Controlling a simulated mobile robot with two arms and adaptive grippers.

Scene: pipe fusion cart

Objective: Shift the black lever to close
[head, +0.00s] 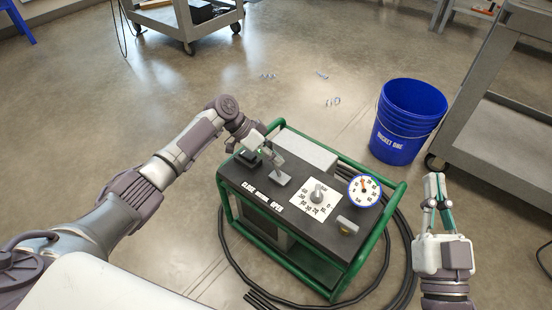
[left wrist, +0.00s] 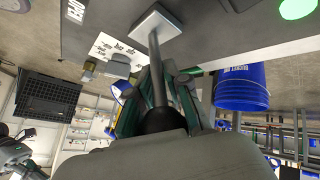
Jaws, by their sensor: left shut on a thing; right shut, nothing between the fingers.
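The lever's square base plate (head: 280,179) sits on the black cart top (head: 238,178), above a white label (head: 262,196) with CLOSE at its left end and OPEN at its right. The left wrist view shows the lever's grey rod (left wrist: 154,50) running from the plate (left wrist: 158,19) to a black knob (left wrist: 165,120). My left gripper (head: 270,151) is shut on the lever at its knob end. In the head view it covers most of the lever, so the exact tilt is hard to tell. My right gripper (head: 435,178) is shut and empty, right of the cart.
The cart has a green tube frame (head: 383,222), a dial knob (head: 318,194), a pressure gauge (head: 365,190) and a small yellowish handle (head: 347,226). Black hoses (head: 228,264) lie around it. A blue bucket (head: 408,125) and a grey trolley (head: 500,135) stand right.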

